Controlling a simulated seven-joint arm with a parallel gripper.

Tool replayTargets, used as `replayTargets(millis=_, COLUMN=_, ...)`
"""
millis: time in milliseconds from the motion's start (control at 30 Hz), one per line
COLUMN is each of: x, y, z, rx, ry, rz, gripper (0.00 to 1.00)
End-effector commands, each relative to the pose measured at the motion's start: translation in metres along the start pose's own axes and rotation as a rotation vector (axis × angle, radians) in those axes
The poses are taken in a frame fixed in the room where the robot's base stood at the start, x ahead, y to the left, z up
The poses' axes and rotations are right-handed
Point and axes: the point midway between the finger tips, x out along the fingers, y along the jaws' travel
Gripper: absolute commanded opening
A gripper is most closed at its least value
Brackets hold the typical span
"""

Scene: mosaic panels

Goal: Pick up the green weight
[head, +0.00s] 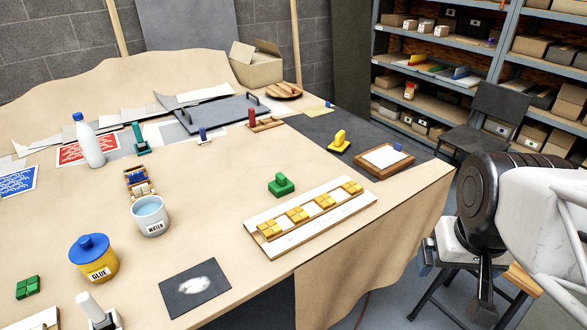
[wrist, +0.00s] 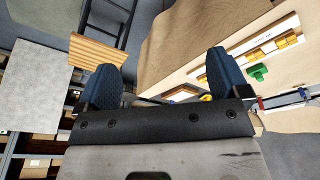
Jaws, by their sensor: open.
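The green weight (head: 281,186) is a small block with an upright grip, standing on the table just behind the long panel of yellow tiles. It also shows in the wrist view (wrist: 258,73), small, to the right of the fingers. My gripper (wrist: 162,78) is open, with two blue fingers wide apart and nothing between them. In the head view it is partly visible at the right (head: 426,256), beyond the table's right edge and well apart from the weight.
The long panel (head: 262,224) with yellow tiles lies in front of the weight. A yellow weight (head: 340,142) and a wooden frame (head: 384,160) stand behind and to the right. A water cup (head: 150,216) is at left. A wooden-topped stool (head: 522,278) stands near my arm.

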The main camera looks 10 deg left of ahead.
Motion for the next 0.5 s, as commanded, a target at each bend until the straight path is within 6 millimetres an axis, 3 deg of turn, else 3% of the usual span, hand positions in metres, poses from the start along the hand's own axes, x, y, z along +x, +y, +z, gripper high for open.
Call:
replayTargets(millis=167, x=0.005, y=-0.003, z=-0.022, rx=-0.111, ry=-0.040, rz=0.042, gripper=0.94)
replayTargets(millis=500, x=0.021, y=-0.020, z=-0.086, rx=-0.436, ry=-0.145, rz=0.170, gripper=0.94)
